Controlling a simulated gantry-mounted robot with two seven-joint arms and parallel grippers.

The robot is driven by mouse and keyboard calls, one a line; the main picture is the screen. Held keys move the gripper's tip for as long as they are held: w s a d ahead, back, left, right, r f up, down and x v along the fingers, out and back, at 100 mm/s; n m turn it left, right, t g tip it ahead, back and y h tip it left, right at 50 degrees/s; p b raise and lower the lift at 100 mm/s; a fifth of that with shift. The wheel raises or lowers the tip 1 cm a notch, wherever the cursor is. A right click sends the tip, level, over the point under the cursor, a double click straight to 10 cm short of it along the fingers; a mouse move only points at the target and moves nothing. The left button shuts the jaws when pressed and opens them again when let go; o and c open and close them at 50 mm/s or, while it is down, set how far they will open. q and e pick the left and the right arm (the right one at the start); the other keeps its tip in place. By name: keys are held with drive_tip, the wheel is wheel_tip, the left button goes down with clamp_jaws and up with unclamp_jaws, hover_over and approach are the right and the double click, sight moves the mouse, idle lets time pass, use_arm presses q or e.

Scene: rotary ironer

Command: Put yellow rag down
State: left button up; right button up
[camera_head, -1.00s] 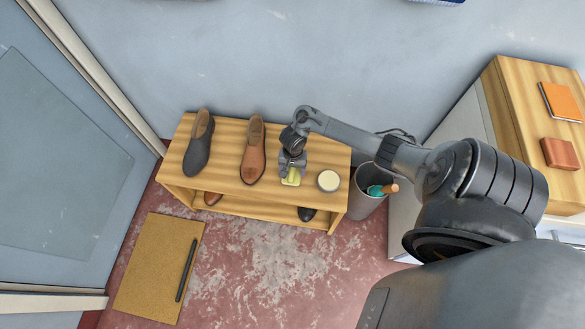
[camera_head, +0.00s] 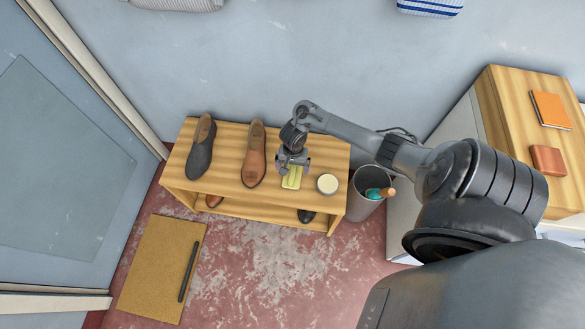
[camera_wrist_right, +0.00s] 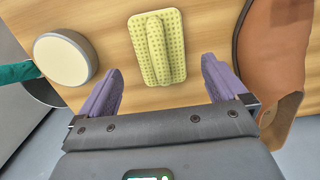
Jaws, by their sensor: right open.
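The yellow rag (camera_head: 292,178) lies on top of the wooden shoe bench, between the brown shoe and a round tin. In the right wrist view the rag (camera_wrist_right: 171,50) is dotted, with a raised fold along its middle. My right gripper (camera_head: 292,164) is open and empty just above the bench top, beside the rag. In the right wrist view its two purple fingers (camera_wrist_right: 161,80) are spread wide, with the rag beyond and between their tips, and a gap shows on both sides. My left gripper is not in view.
A brown shoe (camera_head: 254,155) and a dark grey shoe (camera_head: 201,147) stand on the bench (camera_head: 229,142). The round tin (camera_head: 327,184) is right of the rag. A grey bin (camera_head: 361,204) with a teal-and-orange item stands right of the bench. A mat (camera_head: 155,270) lies on the floor.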

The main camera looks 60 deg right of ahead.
sight(293, 171)
wheel_tip(293, 171, up, 7)
drive_tip(key=p, duration=0.4)
drive_tip(key=a+r+n+t+h, duration=0.15)
drive_tip(key=a+n+t, duration=0.25)
drive_tip(key=a+n, duration=0.75)
drive_tip(key=s+a+r+n, duration=0.2)
drive_tip(key=s+a+r, duration=0.2)
drive_tip(key=r, duration=0.3)
drive_tip(key=s+a+r+n+y, duration=0.1)
drive_tip(key=s+a+r+n, duration=0.2)
drive_tip(key=s+a+r, duration=0.2)
wheel_tip(293, 171, up, 2)
drive_tip(key=shift+s+a+r, duration=0.25)
drive_tip(key=shift+s+a, duration=0.05)
drive_tip(key=shift+a, duration=0.4)
drive_tip(key=shift+r, duration=0.1)
